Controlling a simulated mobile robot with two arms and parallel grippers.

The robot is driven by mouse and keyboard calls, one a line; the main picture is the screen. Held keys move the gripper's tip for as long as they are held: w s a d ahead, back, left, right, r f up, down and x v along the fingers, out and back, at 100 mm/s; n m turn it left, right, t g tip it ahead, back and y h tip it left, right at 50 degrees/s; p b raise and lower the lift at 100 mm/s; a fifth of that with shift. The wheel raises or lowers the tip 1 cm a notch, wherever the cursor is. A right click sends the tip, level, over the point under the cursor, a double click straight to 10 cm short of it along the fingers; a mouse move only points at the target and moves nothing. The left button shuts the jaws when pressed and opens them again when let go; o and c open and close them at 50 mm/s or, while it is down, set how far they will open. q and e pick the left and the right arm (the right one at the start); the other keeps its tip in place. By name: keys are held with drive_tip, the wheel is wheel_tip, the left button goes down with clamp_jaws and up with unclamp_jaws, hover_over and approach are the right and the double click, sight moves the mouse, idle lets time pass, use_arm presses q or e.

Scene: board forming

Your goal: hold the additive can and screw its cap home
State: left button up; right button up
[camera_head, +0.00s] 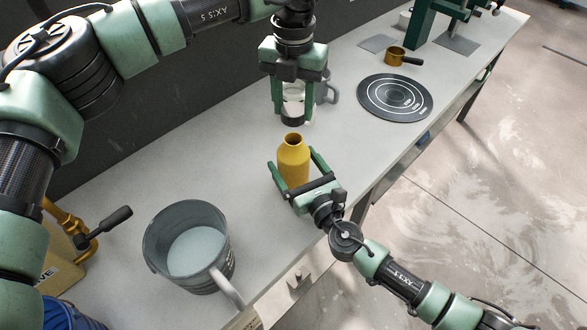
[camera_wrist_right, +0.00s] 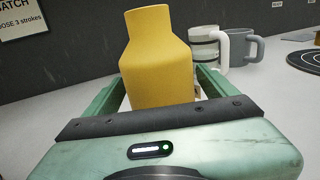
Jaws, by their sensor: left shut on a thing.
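The yellow additive can (camera_head: 293,161) stands upright on the bench, its neck bare at the top. My right gripper (camera_head: 292,158) is open, with one finger on each side of the can and small gaps showing. The can (camera_wrist_right: 158,62) also fills the middle of the right wrist view, between the spread fingers. My left gripper (camera_head: 292,112) points down above and behind the can in the head view. It is shut on a small piece, apparently the cap, apart from the can. Pale and dark shapes overlap between its fingers, so the cap's outline is unclear.
A white-handled mug (camera_wrist_right: 205,48) and a grey mug (camera_wrist_right: 246,48) stand behind the can. A grey bucket (camera_head: 157,262) is at front left. Bare bench lies left of the can.

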sight(293, 139)
clamp_jaws()
use_arm(q)
drive_tip(key=shift+f, duration=2.5)
drive_tip(key=shift+f, duration=0.1)
drive_tip(key=shift+f, duration=0.8)
drive_tip(key=shift+f, duration=0.6)
